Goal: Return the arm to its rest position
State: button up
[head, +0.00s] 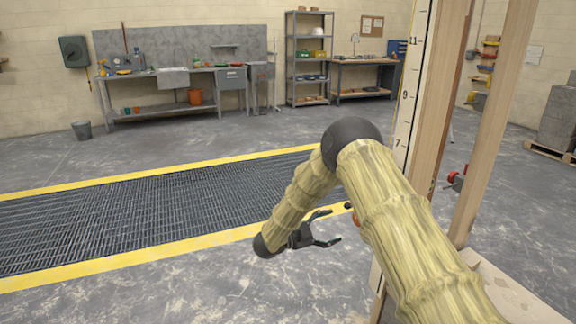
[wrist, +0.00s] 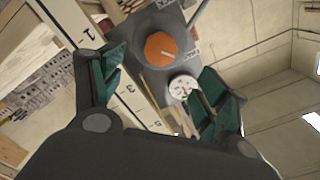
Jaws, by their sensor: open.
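My arm reaches out from the lower right of the head view, bends at a dark elbow and folds back to the lower left. My gripper (head: 335,226) is at its end, with its two dark fingers spread and nothing between them. It hangs in front of the yellow-edged floor grate and points right, towards the wooden posts. In the wrist view the two green-padded fingers (wrist: 162,82) stand wide apart at left and right. A grey device (wrist: 180,62) with an orange knob (wrist: 160,49) and a white dial (wrist: 184,88) shows beyond them.
A measuring board (head: 414,75) and wooden posts (head: 440,90) stand close on the right. A small orange part (head: 356,218) shows beside my forearm. The floor grate (head: 120,215) is clear. A workbench (head: 180,75) and shelves (head: 309,60) stand far back.

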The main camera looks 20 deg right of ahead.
jog(key=s+a+f+n+t+y+p, duration=0.2)
jog(key=s+a+f+n+t+y, duration=0.3)
jog(key=s+f+n, duration=0.4)
jog(key=s+a+f+n+t+y+p, duration=0.2)
jog(key=s+a+f+n+y, duration=0.3)
jog(key=s+f+n+y, duration=0.45)
jog(key=s+a+f+n+g+y, duration=0.1)
jog(key=s+a+n+g, duration=0.1)
jog(key=s, duration=0.8)
jog(key=s+a+f+n+g+y+p, duration=0.1)
jog(key=s+a+n+g, duration=0.1)
jog(key=s, duration=0.9)
jog(key=s+a+f+n+g+y+p, duration=0.1)
jog(key=s+a+f+n+g, duration=0.1)
jog(key=s, duration=0.9)
jog(key=shift+a+n+g, duration=0.3)
jog(key=shift+n+g, duration=0.15)
jog(key=shift+g, duration=0.75)
jog(key=shift+s+y, duration=0.1)
jog(key=shift+y, duration=0.15)
